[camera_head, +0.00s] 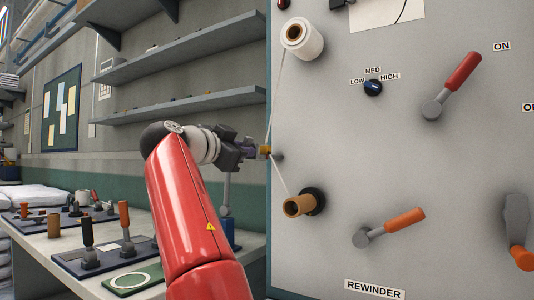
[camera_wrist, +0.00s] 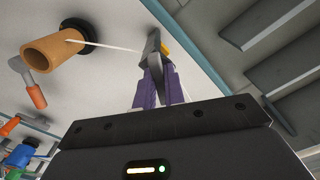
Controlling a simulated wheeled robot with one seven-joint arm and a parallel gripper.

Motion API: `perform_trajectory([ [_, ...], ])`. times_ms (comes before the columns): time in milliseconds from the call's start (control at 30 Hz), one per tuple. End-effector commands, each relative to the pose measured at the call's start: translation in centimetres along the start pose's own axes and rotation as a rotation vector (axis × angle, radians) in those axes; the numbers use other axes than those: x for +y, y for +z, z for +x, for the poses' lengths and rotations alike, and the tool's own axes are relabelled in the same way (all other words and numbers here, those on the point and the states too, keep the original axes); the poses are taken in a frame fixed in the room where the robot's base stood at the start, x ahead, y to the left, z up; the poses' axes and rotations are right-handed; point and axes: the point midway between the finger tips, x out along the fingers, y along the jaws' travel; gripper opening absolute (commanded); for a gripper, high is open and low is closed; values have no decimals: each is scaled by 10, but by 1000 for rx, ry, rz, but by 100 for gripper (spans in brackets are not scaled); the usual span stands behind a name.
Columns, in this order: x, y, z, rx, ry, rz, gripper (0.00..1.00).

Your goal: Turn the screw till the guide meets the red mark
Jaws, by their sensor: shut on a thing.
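My gripper (camera_head: 258,151) is at the left edge of the grey panel, seen side-on. In the wrist view its purple fingers (camera_wrist: 156,80) are closed around the end of the screw, which the fingers mostly hide. A small yellow part (camera_wrist: 165,48) shows just beyond the fingertips. A grey guide piece (camera_wrist: 150,48) stands there too, and the white tape passes close to it. In the head view the grey guide end (camera_head: 278,157) shows just right of the gripper. I cannot make out the red mark in either view.
A white tape roll (camera_head: 305,40) is above and a brown core (camera_head: 299,206) below, with tape running between them. A red-handled lever (camera_head: 461,72), a blue knob (camera_head: 373,88) and an orange-handled lever (camera_head: 404,221) are on the panel. A bench (camera_head: 60,245) with several tools stands left.

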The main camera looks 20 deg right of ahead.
Motion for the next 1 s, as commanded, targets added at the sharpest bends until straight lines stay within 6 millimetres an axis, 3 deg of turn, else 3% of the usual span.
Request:
perform_trajectory([
  [200,0,1,0,-2,0,20,0],
  [500,0,1,0,-1,-1,392,0],
  [833,0,1,0,-2,0,431,0],
  [1000,0,1,0,1,0,650,0],
])
